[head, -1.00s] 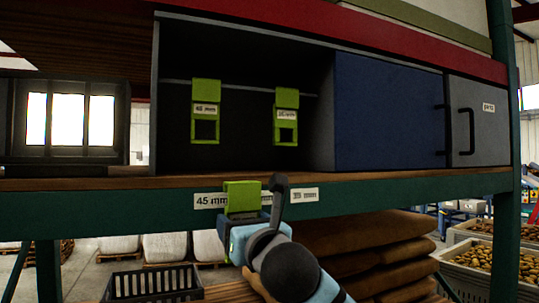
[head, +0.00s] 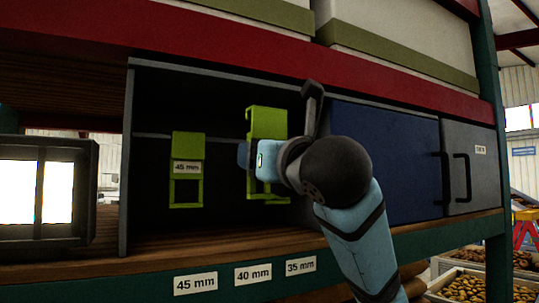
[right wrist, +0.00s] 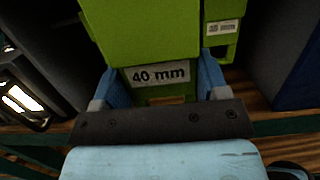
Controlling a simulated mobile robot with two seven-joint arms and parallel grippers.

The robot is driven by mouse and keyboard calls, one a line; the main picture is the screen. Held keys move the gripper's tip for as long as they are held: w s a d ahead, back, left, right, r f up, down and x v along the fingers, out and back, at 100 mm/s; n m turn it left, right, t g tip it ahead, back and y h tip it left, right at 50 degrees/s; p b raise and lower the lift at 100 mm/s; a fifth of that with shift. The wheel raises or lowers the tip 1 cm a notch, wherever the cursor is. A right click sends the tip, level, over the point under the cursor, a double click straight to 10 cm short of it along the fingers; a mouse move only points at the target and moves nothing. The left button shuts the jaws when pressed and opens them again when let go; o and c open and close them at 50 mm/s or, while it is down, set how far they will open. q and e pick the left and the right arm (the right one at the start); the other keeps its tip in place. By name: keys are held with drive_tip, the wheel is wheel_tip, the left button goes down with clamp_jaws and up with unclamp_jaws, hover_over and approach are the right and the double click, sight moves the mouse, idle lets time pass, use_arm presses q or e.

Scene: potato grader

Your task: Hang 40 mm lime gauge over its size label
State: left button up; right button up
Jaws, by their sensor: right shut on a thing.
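The 40 mm lime gauge (head: 268,122) is held upright by my right gripper (head: 256,157), inside the open dark bay. In the right wrist view the gauge (right wrist: 150,35) sits between both fingers, its 40 mm tag facing the camera. Its top stands higher in the head view than the hanging 45 mm lime gauge (head: 187,150) to its left. I cannot tell whether its hook touches the rail (head: 222,138). The 40 mm label (head: 252,274) is on the shelf edge below. Another lime gauge (right wrist: 222,12) shows right of mine in the wrist view; the head view hides it.
The 45 mm label (head: 196,284) and 35 mm label (head: 300,266) flank the 40 mm one. A blue panel (head: 385,155) and grey door (head: 468,165) with dark handles stand right of the bay. A red beam (head: 300,60) crosses above.

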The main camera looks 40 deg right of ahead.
use_arm(q)
drive_tip(key=shift+w+d+r, duration=0.1)
drive_tip(key=shift+w+r, duration=0.2)
drive_tip(key=shift+r, duration=0.05)
use_arm(e)
drive_tip(key=w+d, duration=0.1)
drive_tip(key=w, duration=0.6)
drive_tip(key=w+d+f, duration=0.1)
drive_tip(key=w+d, duration=0.1)
drive_tip(key=w, duration=0.5)
drive_tip(key=shift+d+f, duration=0.25)
drive_tip(key=shift+f, duration=0.05)
drive_tip(key=shift+w, duration=0.15)
drive_tip(key=o, duration=0.9)
use_arm(q)
drive_tip(key=shift+f, duration=0.15)
use_arm(e)
drive_tip(key=shift+o, duration=0.2)
use_arm(q)
drive_tip(key=shift+s, duration=0.1)
